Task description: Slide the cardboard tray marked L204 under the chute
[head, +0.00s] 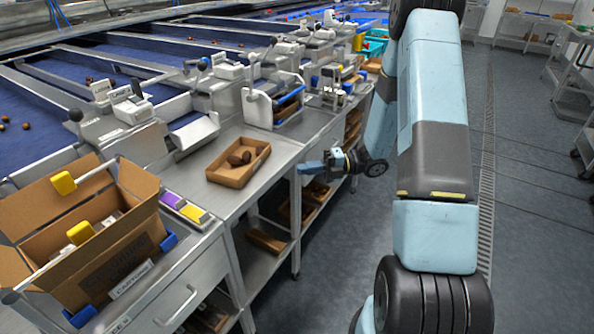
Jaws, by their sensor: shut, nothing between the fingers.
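A shallow brown cardboard tray (226,181) sits on the steel bench, with a few dark dates (239,158) in it. No L204 marking can be read on it. A metal chute (195,133) comes off the blue belt, to the left of and behind the tray; the tray stands in front of its lip, apart from it. My gripper (303,168) is shut and empty, pointing left beside the bench's front edge, to the right of the tray and not touching it. Its fingertips are small in this view.
A large open cardboard box (125,240) with yellow-ended levers stands at the lower left. Purple and yellow blocks (185,208) lie between it and the tray. A scale-like metal unit (258,108) stands behind the tray. Bare steel surrounds the tray; open floor (340,260) lies right.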

